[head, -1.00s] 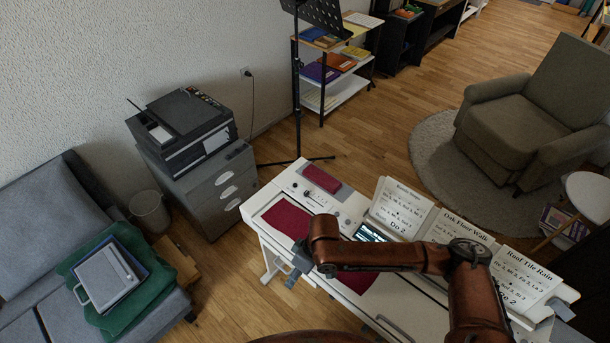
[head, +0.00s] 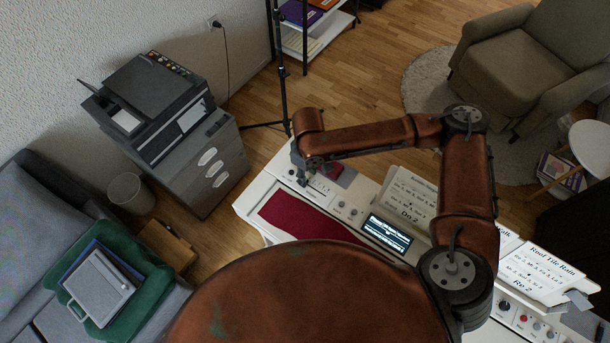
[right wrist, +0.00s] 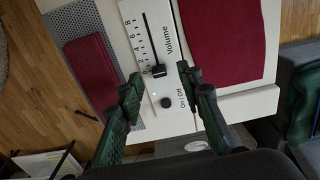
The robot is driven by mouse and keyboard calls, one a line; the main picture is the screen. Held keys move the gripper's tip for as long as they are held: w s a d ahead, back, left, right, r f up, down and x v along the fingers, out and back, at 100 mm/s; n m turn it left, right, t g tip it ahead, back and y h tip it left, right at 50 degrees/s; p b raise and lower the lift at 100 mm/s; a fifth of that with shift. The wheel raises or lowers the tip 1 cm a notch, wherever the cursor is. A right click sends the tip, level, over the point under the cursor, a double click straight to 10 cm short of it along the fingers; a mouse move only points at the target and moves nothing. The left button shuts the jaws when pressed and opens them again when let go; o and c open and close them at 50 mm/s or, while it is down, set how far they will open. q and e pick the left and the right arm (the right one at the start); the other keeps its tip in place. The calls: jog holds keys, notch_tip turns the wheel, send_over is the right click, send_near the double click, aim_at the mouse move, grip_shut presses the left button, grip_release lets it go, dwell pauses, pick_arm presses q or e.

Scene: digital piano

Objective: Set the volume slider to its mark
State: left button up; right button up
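The volume slider (right wrist: 158,71) is a black knob on a dark slot beside a numbered scale and the word "Volume" in the right wrist view. The knob sits near the slot's lower end in that view. No separate target mark is clear to me. My right gripper (right wrist: 160,84) is open, with one green-and-black finger on each side of the knob's line, just below it in the picture. No contact with the knob shows. In the head view my right gripper (head: 303,178) is over the left end of the white piano (head: 247,198). My left gripper is not in view.
A black round On/Off knob (right wrist: 166,102) lies between the fingers, close to the slider. In the head view, a lit display (head: 387,233) and song sheets (head: 408,198) stand right of the gripper.

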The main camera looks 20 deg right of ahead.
jog(key=f, duration=0.2)
jog(key=w+f, duration=0.1)
jog(key=f, duration=0.1)
jog(key=shift+f+b, duration=0.25)
jog(key=shift+b, duration=0.1)
jog(key=shift+s+f, duration=0.1)
jog(key=shift+f, duration=0.1)
grip_shut()
